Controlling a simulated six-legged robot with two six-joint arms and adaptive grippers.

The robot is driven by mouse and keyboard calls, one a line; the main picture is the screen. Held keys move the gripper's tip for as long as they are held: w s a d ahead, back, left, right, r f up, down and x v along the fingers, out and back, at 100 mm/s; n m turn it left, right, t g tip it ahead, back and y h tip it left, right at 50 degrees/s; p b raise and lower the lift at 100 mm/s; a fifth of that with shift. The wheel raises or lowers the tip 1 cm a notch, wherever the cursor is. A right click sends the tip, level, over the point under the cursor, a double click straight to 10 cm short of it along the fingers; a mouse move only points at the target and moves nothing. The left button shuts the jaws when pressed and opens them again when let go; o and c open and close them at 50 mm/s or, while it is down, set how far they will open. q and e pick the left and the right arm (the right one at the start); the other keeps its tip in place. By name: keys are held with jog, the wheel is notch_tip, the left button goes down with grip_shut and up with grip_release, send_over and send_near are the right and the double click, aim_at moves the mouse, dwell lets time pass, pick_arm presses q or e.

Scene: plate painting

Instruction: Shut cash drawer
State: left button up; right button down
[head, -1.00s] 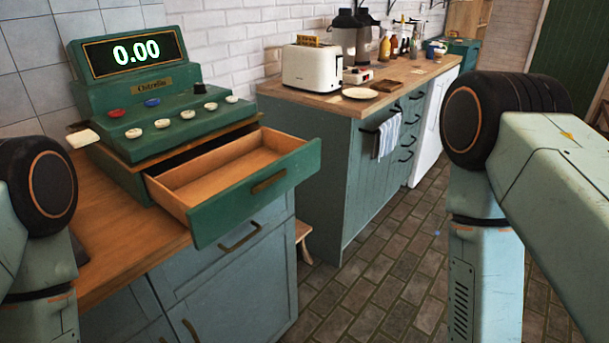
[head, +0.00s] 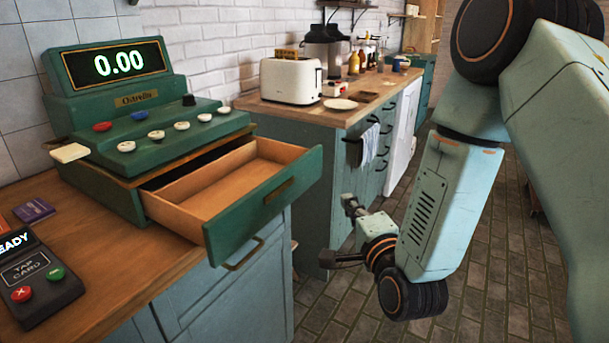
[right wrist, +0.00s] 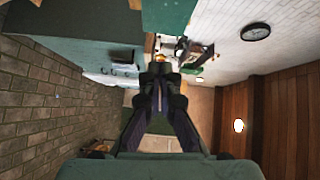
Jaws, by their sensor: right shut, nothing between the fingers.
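The green cash register (head: 120,115) stands on the wooden counter, its display reading 0.00. Its cash drawer (head: 268,200) is pulled out, with a green front, a brass handle and an empty wooden inside. My right gripper (head: 330,260) is to the right of the drawer front, apart from it in the picture, and holds nothing. In the right wrist view its fingers (right wrist: 160,75) come together at the tips. A green panel at the top of that view may be the drawer front, but I cannot be sure. My left gripper is out of view.
A card reader (head: 38,275) and a purple card (head: 34,210) lie on the near counter (head: 120,290). A further counter holds a white toaster (head: 291,81) and a plate (head: 340,104). The brick floor (head: 480,270) is open at the right.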

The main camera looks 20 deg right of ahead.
jog(key=m, duration=0.1)
send_near(316, 166)
jog(key=w+d, duration=0.2)
jog(key=d, duration=0.2)
jog(key=w+a, duration=0.1)
jog(key=w+a+b, duration=0.1)
jog(key=w, duration=0.1)
jog(key=shift+a+f, duration=0.2)
jog(key=shift+w+a+r, duration=0.1)
jog(key=shift+w+a, duration=0.2)
jog(key=shift+w, duration=0.1)
jog(key=shift+w+a, duration=0.1)
